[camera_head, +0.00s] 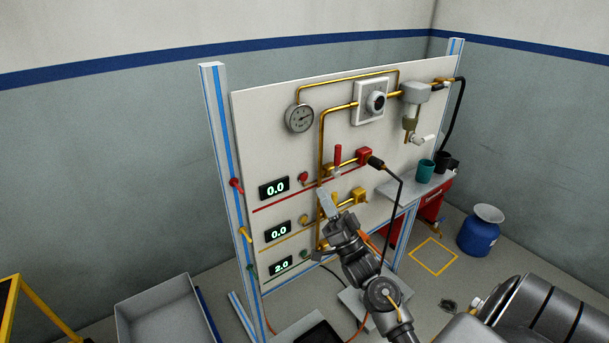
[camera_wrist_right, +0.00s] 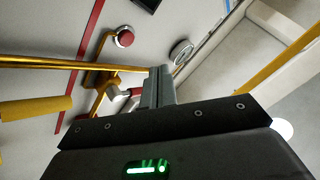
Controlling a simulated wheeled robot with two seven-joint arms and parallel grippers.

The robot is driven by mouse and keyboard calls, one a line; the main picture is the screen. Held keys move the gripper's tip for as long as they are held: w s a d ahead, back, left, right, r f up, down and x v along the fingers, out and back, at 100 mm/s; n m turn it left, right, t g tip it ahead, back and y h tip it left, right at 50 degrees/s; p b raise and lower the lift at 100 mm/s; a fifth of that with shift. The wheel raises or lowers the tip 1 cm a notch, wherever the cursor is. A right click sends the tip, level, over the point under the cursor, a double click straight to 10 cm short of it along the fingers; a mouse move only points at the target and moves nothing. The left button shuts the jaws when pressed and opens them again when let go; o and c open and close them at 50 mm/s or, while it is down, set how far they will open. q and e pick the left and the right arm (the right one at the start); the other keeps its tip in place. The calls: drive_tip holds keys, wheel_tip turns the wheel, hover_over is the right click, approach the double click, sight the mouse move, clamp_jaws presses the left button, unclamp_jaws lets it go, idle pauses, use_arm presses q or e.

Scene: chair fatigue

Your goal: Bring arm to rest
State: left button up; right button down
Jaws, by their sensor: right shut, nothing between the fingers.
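My right gripper (camera_head: 328,203) is in front of the white panel (camera_head: 280,115), near the lower brass pipe and the yellow valve fitting (camera_head: 359,195). Its arm comes up from the lower middle of the head view. In the right wrist view the two fingers (camera_wrist_right: 160,86) are together with nothing between them. A brass pipe (camera_wrist_right: 60,64) passes close behind the fingertips there; I cannot tell whether they touch it. My left gripper does not show.
The panel carries a gauge (camera_head: 299,118), a red-handled valve (camera_head: 338,155) and digital displays (camera_head: 274,188). A shelf (camera_head: 398,190) with cups juts from its right side. A grey tray (camera_head: 160,312) stands lower left, a blue container (camera_head: 478,235) on the floor at right.

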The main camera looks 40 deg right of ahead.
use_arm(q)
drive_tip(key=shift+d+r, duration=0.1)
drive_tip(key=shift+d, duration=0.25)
use_arm(e)
drive_tip(key=shift+s, duration=0.35)
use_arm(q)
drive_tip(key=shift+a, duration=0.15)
